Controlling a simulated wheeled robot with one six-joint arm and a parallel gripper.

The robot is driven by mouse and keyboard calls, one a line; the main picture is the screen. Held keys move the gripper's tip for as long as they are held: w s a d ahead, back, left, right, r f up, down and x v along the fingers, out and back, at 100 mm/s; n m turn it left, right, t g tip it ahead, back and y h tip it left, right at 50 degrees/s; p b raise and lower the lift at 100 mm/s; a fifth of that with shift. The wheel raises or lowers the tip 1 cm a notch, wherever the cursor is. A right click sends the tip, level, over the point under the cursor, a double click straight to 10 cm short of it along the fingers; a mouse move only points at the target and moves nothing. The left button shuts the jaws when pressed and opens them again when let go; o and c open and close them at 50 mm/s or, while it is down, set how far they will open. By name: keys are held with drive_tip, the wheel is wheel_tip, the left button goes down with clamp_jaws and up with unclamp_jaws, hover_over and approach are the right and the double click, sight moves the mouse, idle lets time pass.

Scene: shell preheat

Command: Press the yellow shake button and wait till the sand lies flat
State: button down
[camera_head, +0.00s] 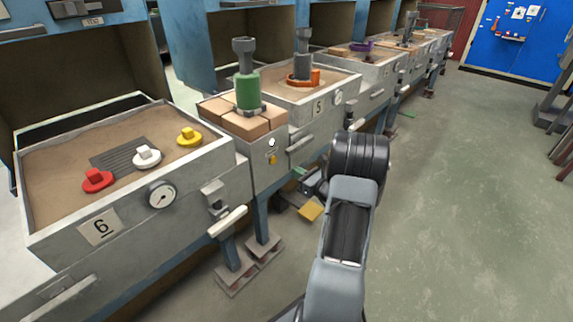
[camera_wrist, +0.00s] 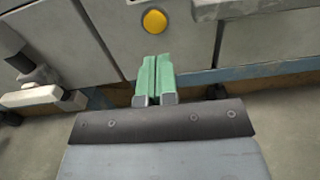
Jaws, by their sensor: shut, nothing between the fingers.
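The yellow button (camera_wrist: 155,20) is on the grey front panel, and it also shows in the head view (camera_head: 272,159) between bins 6 and 5. My gripper (camera_wrist: 157,62) has green fingers pressed together, with nothing between them. The fingertips are below the button in the wrist view and appear apart from it. In the head view my gripper (camera_head: 301,173) is to the right of the button, partly hidden by my arm. Sand fills bin 6 (camera_head: 60,150) and bin 5 (camera_head: 283,68); both surfaces look fairly level from here, but fine relief cannot be told.
Bin 6 holds red (camera_head: 97,180), white (camera_head: 146,156) and yellow (camera_head: 188,136) knobbed pieces. A green cylinder (camera_head: 247,92) stands on bricks above the button panel. A white handle (camera_head: 227,221) juts out nearby. A yellow pedal (camera_head: 310,210) sits low. Floor at right is clear.

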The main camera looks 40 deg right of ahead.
drive_tip(key=shift+s+d+p, duration=0.2)
drive_tip(key=shift+s+p, duration=0.05)
drive_tip(key=shift+s, duration=0.85)
drive_tip(key=shift+s+d+p, duration=0.2)
drive_tip(key=shift+s+p, duration=0.05)
drive_tip(key=shift+s, duration=0.8)
drive_tip(key=s+a+r+n+g+y+p, duration=0.25)
drive_tip(key=a+r+n+g+p, duration=0.45)
drive_tip(key=a+r+n+p, duration=0.45)
drive_tip(key=s+a+r+n+g+y+p, duration=0.25)
drive_tip(key=a+r+n+g+p, duration=0.5)
drive_tip(key=a+r, duration=0.75)
drive_tip(key=s+a+r+n+h+p, duration=0.1)
drive_tip(key=s+r+n+h+p, duration=0.3)
drive_tip(key=r+n+p, duration=0.3)
drive_tip(key=s+a+r+n+h+p, duration=0.1)
drive_tip(key=s+r+n+h+p, duration=0.3)
drive_tip(key=r+n+p, duration=0.4)
drive_tip(key=shift+a+p+v, duration=0.35)
drive_tip(key=shift+v, duration=1.4)
drive_tip(key=shift+w+t, duration=0.15)
drive_tip(key=shift+t, duration=0.1)
